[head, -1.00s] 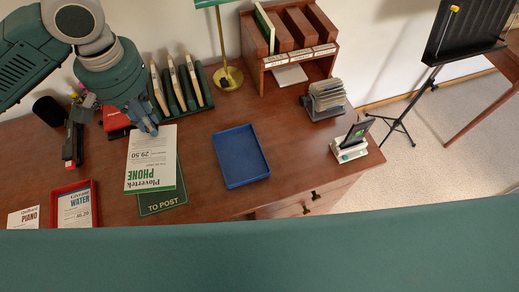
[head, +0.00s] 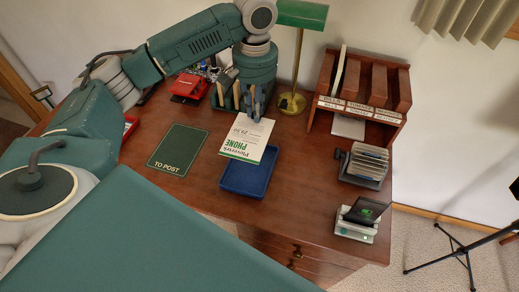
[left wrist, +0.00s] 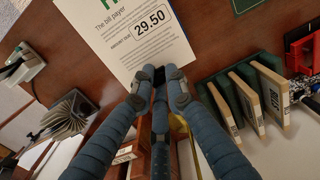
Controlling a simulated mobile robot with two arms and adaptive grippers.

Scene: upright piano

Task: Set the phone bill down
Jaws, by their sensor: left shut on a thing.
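The green TO POST mat (head: 180,148) lies bare to the left. My right gripper is not in view.
A wooden letter rack (head: 352,105) with labelled slots stands at the back right. In front are a card file (head: 365,165) and a phone on a stand (head: 360,216). A brass lamp (head: 296,70) stands behind my gripper.

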